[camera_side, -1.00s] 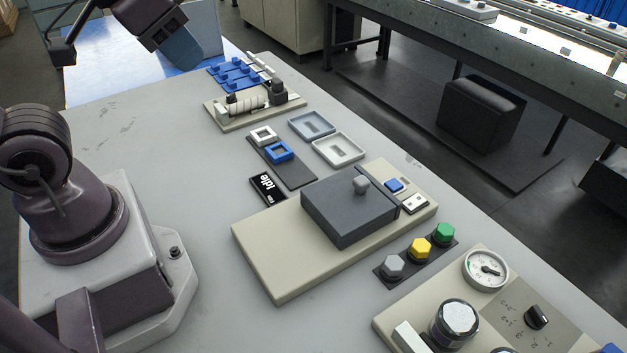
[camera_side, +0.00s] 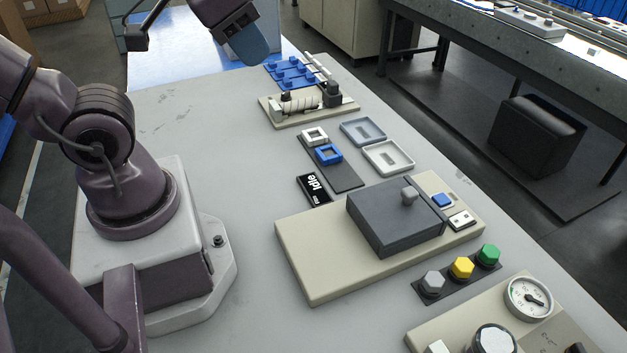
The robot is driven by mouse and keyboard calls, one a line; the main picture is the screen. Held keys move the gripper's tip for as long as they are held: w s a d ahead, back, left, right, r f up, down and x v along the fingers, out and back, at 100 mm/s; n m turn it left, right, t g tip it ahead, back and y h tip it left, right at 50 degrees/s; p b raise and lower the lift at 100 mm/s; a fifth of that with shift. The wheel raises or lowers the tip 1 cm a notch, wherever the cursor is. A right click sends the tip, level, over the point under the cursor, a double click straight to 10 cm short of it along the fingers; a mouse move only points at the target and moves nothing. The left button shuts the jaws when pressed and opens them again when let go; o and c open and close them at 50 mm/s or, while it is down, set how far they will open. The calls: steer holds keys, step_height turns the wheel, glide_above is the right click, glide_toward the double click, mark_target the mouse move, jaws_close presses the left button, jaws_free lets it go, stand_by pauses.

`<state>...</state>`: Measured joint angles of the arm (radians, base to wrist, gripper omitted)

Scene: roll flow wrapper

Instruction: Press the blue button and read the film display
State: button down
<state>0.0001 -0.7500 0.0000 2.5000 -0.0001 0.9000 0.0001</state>
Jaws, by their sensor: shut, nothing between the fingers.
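Two blue parts could be the blue button. One is a blue square with a raised rim (camera_side: 328,154) on a dark strip, below a similar white one. A small black display (camera_side: 314,189) reads "Idle" in white, with smaller text too small to read. Whether it is the film display I cannot tell. My gripper (camera_side: 250,46) is shut and empty at the top, with blue-grey fingers, above the far end of the table and apart from both blue parts.
A film roll (camera_side: 300,103) on a beige stand and blue blocks (camera_side: 291,74) lie between my gripper and the strip. Two shallow trays (camera_side: 388,157) lie right of it. A dark box (camera_side: 390,222) with a knob stands on the machine base. Grey, yellow and green buttons (camera_side: 462,268) are nearer.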

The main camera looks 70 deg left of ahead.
stand_by(0.4)
steer(key=g, duration=0.6)
glide_above(441, 198)
step_height(441, 198, down, 17)
steer(key=shift+f, duration=0.15)
step_height(441, 198, down, 14)
